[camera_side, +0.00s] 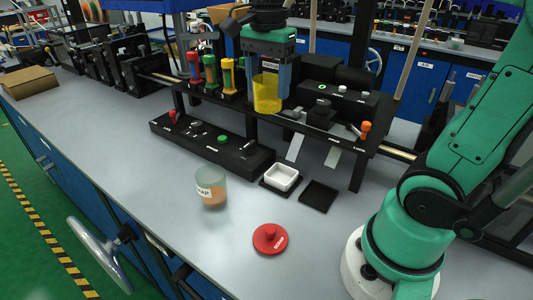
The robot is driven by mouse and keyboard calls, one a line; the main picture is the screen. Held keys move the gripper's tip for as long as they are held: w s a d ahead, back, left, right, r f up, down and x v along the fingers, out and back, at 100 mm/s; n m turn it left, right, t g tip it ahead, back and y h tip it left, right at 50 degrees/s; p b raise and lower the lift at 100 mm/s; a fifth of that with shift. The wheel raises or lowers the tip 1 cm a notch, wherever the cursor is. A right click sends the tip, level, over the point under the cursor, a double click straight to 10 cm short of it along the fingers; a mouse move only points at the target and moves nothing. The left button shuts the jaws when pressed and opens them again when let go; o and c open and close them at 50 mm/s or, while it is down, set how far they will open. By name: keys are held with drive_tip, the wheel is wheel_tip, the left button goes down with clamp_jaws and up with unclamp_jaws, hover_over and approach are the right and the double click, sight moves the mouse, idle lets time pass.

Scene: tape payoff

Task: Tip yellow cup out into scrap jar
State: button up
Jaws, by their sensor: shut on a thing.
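The yellow cup (267,94) is translucent and upright, held up in the air in front of the black machine shelf. My gripper (268,78) points down with its blue fingers on either side of the cup, shut on it. What is inside the cup cannot be made out. The scrap jar (211,187) is a clear jar with a white label, standing on the grey bench below and to the left of the cup. It has brownish contents low down and its top is open. A red lid (270,238) with a knob lies flat on the bench to the right of the jar.
A white square dish (281,177) sits right of the jar, next to a black square tray (318,196). A black control panel (213,145) lies behind the jar. Several coloured-handled tools (210,72) stand on the shelf left of the cup. The bench front left is clear.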

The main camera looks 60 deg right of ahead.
drive_tip(key=w+a+f, duration=0.3)
drive_tip(key=w+a, duration=0.4)
drive_tip(key=a, duration=0.1)
wheel_tip(320, 180, down, 9)
drive_tip(key=y, duration=1.6)
drive_tip(key=shift+w+f+y, duration=0.15)
drive_tip(key=shift+w+y, duration=0.05)
drive_tip(key=shift+y, duration=0.1)
drive_tip(key=shift+a, duration=0.1)
wheel_tip(320, 180, up, 5)
idle(0.9)
drive_tip(key=shift+a, duration=0.1)
